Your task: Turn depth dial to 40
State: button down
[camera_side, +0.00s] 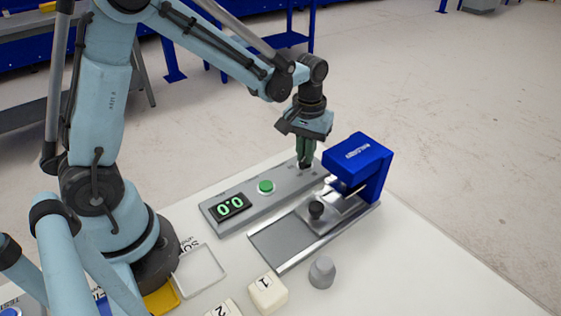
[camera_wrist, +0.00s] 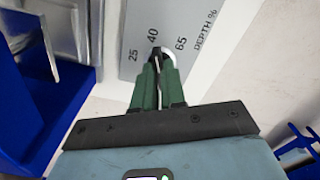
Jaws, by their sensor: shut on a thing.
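The depth dial (camera_wrist: 156,53) sits on the grey control panel, with marks 25, 40 and 65 and the words DEPTH % around it in the wrist view. My gripper's green fingers (camera_wrist: 158,76) are shut on the dial. In the side view my gripper (camera_side: 304,165) points down at the far end of the panel (camera_side: 244,206), and its fingers hide most of the dial. I cannot tell which mark the dial points to. The panel's display (camera_side: 230,206) reads 0.0.
A green button (camera_side: 266,187) is on the panel. The blue press (camera_side: 360,163) stands just right of my gripper, above a metal slide with a black knob (camera_side: 316,209). Numbered blocks (camera_side: 267,293), a grey cylinder (camera_side: 322,272) and a clear tray (camera_side: 200,270) lie in front.

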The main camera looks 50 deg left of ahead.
jog(key=shift+n, duration=0.4)
jog(key=c, duration=1.2)
grip_release()
jog(key=shift+r, duration=0.1)
notch_tip(320, 180, up, 12)
jog(key=s+f+m+t, duration=0.1)
jog(key=s+m+t, duration=0.5)
jog(key=s, duration=0.5)
jog(key=shift+f+t, duration=0.4)
jog(key=shift+t, duration=0.2)
